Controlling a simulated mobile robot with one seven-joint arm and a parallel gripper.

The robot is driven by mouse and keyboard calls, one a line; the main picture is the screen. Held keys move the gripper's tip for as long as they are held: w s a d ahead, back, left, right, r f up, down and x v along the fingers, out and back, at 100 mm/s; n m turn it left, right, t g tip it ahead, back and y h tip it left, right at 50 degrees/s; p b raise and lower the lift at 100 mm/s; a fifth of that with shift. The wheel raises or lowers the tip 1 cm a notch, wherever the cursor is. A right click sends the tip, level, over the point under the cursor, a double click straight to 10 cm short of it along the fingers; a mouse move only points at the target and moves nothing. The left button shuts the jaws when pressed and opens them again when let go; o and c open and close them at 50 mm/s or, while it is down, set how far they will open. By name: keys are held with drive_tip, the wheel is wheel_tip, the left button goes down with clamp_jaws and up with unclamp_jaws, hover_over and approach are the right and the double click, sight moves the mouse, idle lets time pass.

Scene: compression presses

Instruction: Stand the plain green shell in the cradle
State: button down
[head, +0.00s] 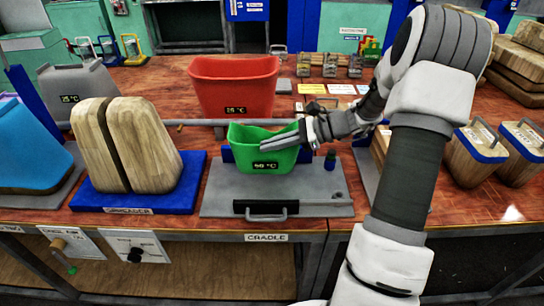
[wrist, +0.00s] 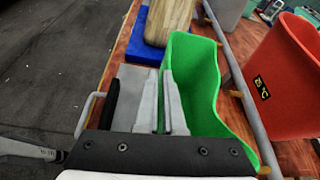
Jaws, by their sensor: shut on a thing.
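The green shell (head: 280,161) is an open-topped tub with a dark temperature label on its front. It is upright over the grey cradle plate (head: 222,187), near a blue part at its back; I cannot tell whether its base touches the plate. My gripper (head: 268,143) reaches in from the right and is shut on the shell's front wall near the rim. In the wrist view the fingers (wrist: 167,75) lie along that wall, with the shell's hollow inside (wrist: 203,85) to their right. The cradle has a black front bar and handle (head: 265,210).
A red tub (head: 236,88) stands behind a grey rail (head: 185,123). A split wooden form (head: 150,145) on a blue base (head: 192,185) is to the left. Wooden blocks (head: 474,155) stand far right.

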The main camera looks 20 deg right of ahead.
sight(272, 162)
drive_tip(key=shift+w+d+f, duration=0.35)
drive_tip(key=shift+w+f, duration=0.05)
drive_tip(key=shift+w, duration=0.1)
drive_tip(key=shift+f+b, duration=0.3)
drive_tip(key=shift+f, duration=1.65)
drive_tip(key=shift+f, duration=0.15)
drive_tip(key=c, duration=1)
unclamp_jaws()
drive_tip(key=shift+c, duration=0.2)
